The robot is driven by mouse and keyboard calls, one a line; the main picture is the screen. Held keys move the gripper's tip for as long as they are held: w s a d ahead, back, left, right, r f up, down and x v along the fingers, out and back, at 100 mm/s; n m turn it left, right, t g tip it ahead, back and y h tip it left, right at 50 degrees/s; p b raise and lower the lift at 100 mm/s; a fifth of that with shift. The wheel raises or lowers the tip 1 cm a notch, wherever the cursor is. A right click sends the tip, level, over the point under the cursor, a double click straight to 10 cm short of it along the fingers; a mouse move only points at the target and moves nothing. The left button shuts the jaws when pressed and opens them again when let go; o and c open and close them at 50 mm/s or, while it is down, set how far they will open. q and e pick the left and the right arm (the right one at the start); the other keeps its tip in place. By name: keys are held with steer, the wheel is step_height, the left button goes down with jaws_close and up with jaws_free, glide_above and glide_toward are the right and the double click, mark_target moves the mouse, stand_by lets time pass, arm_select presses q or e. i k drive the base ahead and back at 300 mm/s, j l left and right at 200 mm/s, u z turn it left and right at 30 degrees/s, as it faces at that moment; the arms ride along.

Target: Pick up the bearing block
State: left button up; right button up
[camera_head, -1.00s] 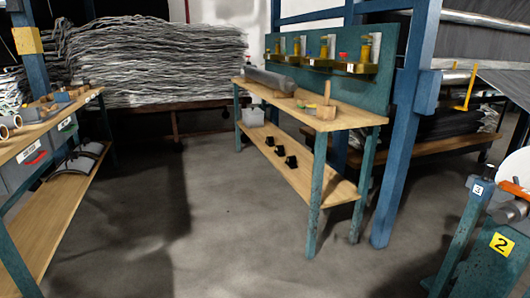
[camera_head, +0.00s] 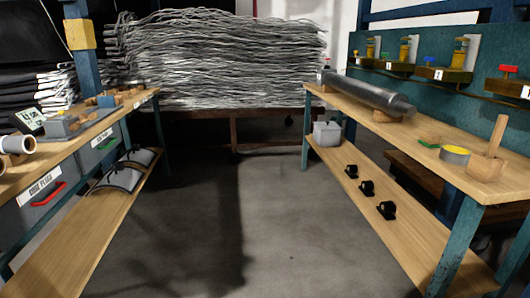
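Three small black blocks with rounded tops, which look like bearing blocks, stand in a row on the lower shelf (camera_head: 405,238) of the right bench. The far block (camera_head: 351,171) is closest to the grey box, the middle block (camera_head: 367,188) is in between, and the near block (camera_head: 386,210) is closest to me. I cannot tell which one the task means. Neither of my grippers is in view.
The left bench holds drawers (camera_head: 40,195). The floor (camera_head: 270,220) between is clear.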

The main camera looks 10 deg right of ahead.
mark_target(366, 187)
steer(key=i+z, duration=0.1)
steer(key=i, duration=0.55)
steer(key=i+z, duration=0.15)
steer(key=i, duration=0.5)
steer(key=i+j+z, duration=0.1)
steer(key=i, duration=0.5)
steer(key=i+j+z, duration=0.1)
steer(key=i+j, duration=0.15)
steer(key=i, duration=0.4)
steer(key=i+z, duration=0.45)
steer(key=i+j+z, duration=0.25)
steer(key=i+z, duration=0.2)
steer(key=i, duration=0.2)
